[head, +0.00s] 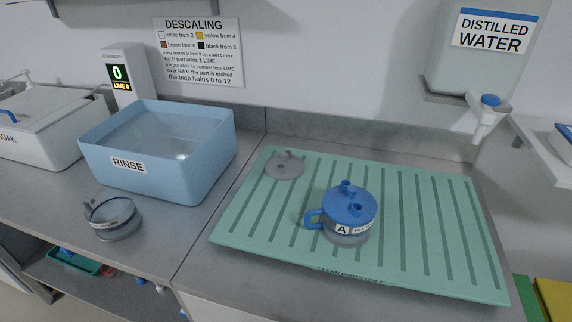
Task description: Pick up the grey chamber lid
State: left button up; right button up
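The grey chamber lid (285,166) lies at the back left of the green ribbed mat (440,230). It is a flat grey disc with small ports on top, and nothing covers it. To its front right on the mat stands a chamber with a blue lid (350,203), a blue handle and a label "A". A clear chamber body (114,221) with a dark ring and no lid stands on the counter in front of the blue RINSE basin. Neither of my grippers is in view.
The RINSE basin (208,175) stands left of the mat, and a white SOAK box (35,135) is further left. A distilled water tank (478,65) with a blue-topped tap (489,112) overhangs the back right. The right part of the mat is clear.

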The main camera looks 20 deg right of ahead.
aim_at(284, 166)
jog(key=i+j+z, duration=0.15)
jog(key=j+z, duration=0.2)
jog(key=j, duration=0.45)
jog(key=j+z, duration=0.35)
jog(key=j, duration=0.4)
